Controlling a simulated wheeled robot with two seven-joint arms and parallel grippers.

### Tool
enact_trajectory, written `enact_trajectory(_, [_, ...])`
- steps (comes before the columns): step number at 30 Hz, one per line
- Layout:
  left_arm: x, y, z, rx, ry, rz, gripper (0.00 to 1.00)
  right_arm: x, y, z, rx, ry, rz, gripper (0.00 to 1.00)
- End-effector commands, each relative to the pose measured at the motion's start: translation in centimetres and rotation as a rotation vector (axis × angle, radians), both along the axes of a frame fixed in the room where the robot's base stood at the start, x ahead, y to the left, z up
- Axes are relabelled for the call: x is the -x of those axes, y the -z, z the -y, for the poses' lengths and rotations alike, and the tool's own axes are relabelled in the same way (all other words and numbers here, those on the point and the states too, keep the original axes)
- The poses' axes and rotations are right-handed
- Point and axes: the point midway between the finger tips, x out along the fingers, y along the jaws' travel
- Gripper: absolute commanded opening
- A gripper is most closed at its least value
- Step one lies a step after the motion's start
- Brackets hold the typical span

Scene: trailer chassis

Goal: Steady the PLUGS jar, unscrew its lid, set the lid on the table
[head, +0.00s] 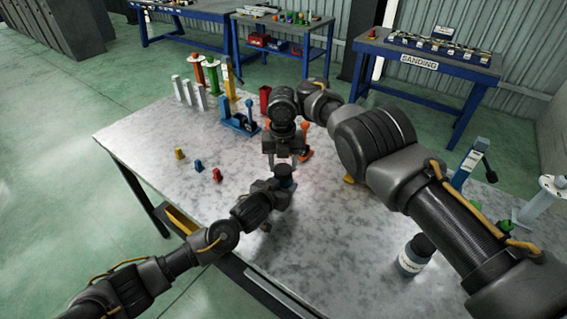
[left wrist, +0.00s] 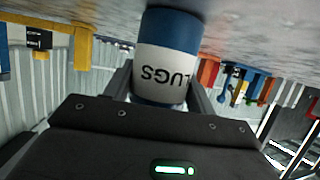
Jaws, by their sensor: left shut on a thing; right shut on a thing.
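The PLUGS jar (left wrist: 165,62) has a white label and a blue band; in the left wrist view it shows upside down, with "LUGS" readable. My left gripper (head: 278,188) is shut on it, one finger on each side. In the head view the jar's dark blue lid (head: 284,171) shows above the left gripper, with the jar body mostly hidden. My right gripper (head: 284,160) points down from above, shut on the lid. The lid looks in line with the jar; whether it still sits on the thread I cannot tell.
A second jar (head: 412,256) with a dark lid stands at the front right of the grey table (head: 330,235). Small yellow, blue and red pieces (head: 198,166) stand at left. A blue clamp (head: 240,122) and coloured posts stand behind. The table's front left is clear.

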Motion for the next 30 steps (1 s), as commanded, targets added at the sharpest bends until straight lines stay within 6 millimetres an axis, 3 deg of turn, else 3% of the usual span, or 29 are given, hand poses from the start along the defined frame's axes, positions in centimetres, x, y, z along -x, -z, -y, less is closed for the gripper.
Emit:
enact_trajectory(1, [-0.6, 0.1, -1.0, -0.004, -0.025, -0.002, 0.0, 0.3, 0.4, 0.2, 0.009, -0.005, -0.012, 0.2])
enact_trajectory(5, [-0.6, 0.1, -1.0, -0.004, -0.025, -0.002, 0.0, 0.4, 0.5, 0.2, 0.009, -0.004, -0.012, 0.2])
enact_trajectory(6, [-0.6, 0.1, -1.0, -0.004, -0.025, -0.002, 0.0, 0.4, 0.5, 0.2, 0.009, -0.003, -0.013, 0.53])
enact_trajectory(10, [-0.5, 0.1, -0.8, -0.005, -0.019, -0.002, 0.0, 0.3, 0.4, 0.2, 0.008, -0.001, -0.01, 0.69])
enact_trajectory(19, [-0.2, 0.2, -0.4, -0.004, -0.009, -0.002, 0.0, 0.1, -0.1, 0.1, 0.003, 0.001, -0.004, 0.69])
enact_trajectory(30, [-0.1, 0.2, -0.2, -0.003, -0.004, -0.002, 0.0, 0.1, -4.2, 0.0, 0.0, 0.002, -0.003, 0.69])
